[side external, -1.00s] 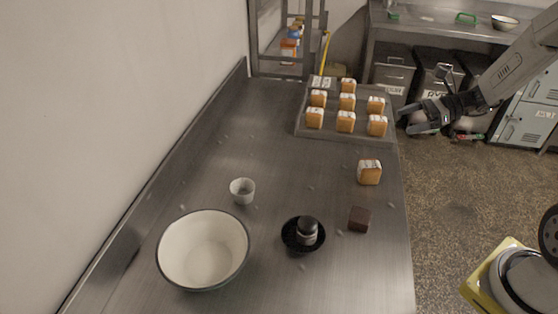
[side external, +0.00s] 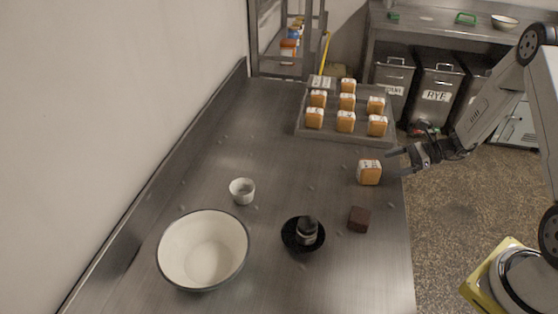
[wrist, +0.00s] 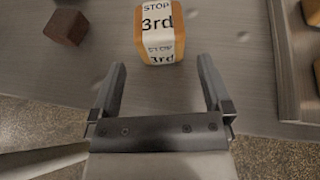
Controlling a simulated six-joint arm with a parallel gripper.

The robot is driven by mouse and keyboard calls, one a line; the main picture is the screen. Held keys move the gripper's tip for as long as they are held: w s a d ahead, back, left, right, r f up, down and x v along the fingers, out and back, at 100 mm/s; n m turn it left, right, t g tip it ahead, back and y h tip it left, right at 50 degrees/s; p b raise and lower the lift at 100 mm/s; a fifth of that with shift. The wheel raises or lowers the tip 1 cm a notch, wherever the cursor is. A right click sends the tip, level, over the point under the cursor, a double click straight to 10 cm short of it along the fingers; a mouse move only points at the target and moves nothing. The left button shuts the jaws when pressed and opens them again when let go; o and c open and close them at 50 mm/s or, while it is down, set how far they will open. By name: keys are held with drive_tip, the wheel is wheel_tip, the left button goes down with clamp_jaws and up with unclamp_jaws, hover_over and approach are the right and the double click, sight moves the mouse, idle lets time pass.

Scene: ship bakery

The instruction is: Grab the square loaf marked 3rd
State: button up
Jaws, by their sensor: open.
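The square loaf marked 3rd (wrist: 158,42) shows at the top middle of the wrist view, with a white label reading "STOP 3rd". In the side view the loaf (side external: 369,173) sits upright on the steel counter, near its right edge, apart from the tray. My gripper (side external: 393,162) is just right of the loaf in the side view. In the wrist view my gripper (wrist: 162,82) has its two fingers spread wide and empty, with the loaf ahead of the gap between them, not clearly between the tips.
A tray (side external: 345,140) with several similar loaves stands behind the loaf. A dark brown block (side external: 359,219) lies in front of it; it also shows in the wrist view (wrist: 67,27). A black dish (side external: 290,237), white cup (side external: 242,190) and large white bowl (side external: 203,252) stand left.

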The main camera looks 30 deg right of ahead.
sight(380, 166)
drive_tip(key=shift+x, duration=1.25)
drive_tip(key=shift+a, duration=0.1)
drive_tip(key=shift+x, duration=2.5)
drive_tip(key=shift+c, duration=0.2)
drive_tip(key=c, duration=1)
drive_tip(key=shift+r, duration=0.25)
